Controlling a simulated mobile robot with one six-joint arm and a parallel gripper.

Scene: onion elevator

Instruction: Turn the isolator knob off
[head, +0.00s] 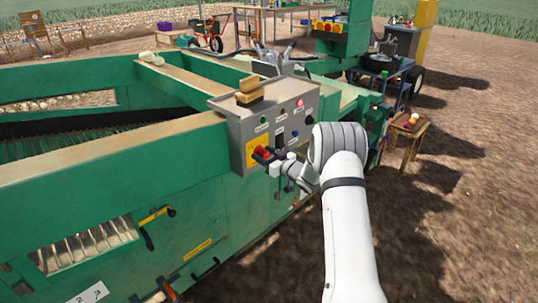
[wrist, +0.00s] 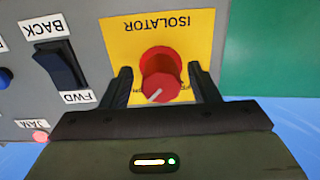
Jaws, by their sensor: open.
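The red isolator knob (wrist: 160,75) sits on a yellow plate (wrist: 120,35) marked ISOLATOR, which appears upside down in the wrist view. A white line on the knob's face slants toward the lower left. Small lettering beside the knob is partly hidden and unreadable. My gripper (wrist: 160,69) is open, with one dark finger on each side of the knob; I cannot tell if either touches it. In the head view, the knob (head: 262,153) shows at the lower left of the grey control box (head: 235,130), with my gripper (head: 270,160) right at it.
A black BACK/FWD rocker switch (wrist: 62,68) is left of the plate in the wrist view. Wooden blocks (head: 249,88) lie on top of the control box. The green machine body (head: 200,210) extends left and below. A small wooden stool (head: 408,128) stands to the right on open dirt.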

